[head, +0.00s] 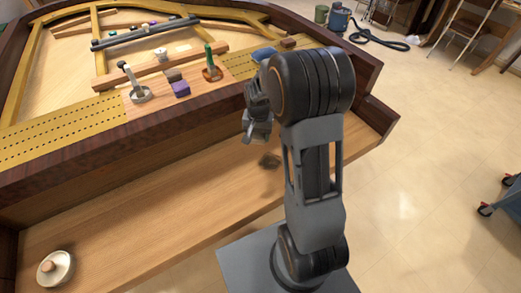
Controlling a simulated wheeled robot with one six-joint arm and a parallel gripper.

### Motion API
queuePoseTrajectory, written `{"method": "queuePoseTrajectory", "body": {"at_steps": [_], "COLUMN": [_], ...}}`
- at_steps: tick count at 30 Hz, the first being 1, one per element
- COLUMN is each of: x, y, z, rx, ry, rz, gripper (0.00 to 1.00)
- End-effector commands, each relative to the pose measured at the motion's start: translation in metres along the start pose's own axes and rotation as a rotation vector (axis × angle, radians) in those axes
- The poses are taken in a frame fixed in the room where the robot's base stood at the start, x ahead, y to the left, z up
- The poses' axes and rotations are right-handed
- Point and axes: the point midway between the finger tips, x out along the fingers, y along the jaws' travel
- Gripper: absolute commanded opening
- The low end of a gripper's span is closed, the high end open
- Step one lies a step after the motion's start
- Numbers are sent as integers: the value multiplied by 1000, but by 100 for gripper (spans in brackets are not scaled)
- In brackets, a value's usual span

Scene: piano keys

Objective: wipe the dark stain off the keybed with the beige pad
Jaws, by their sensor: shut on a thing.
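The dark stain (269,160) shows as a brown-black patch on the wooden keybed (150,215), towards its right end. My gripper (257,132) hangs just above and behind the stain in the picture, near the keybed's back wall. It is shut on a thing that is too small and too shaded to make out. I cannot clearly see the beige pad. A round pale dish (56,275) with a small brown piece in it sits at the keybed's left end.
On the ledge behind stand a grey tool on a round base (138,92), a purple block (181,89) and a green-handled tool (211,66). A dark bar (145,34) lies further back. The keybed between dish and stain is clear.

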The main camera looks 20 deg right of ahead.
Motion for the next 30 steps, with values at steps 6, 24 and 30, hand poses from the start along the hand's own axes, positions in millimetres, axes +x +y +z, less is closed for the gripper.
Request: {"method": "queuePoseTrajectory", "body": {"at_steps": [6,24,30], "x": [16,58,76], "y": [7,9,9], "z": [-4,-4,-4], "rx": [73,89,89], "ry": [1,-1,0], "rz": [-1,0,0], "gripper": [38,38,38]}}
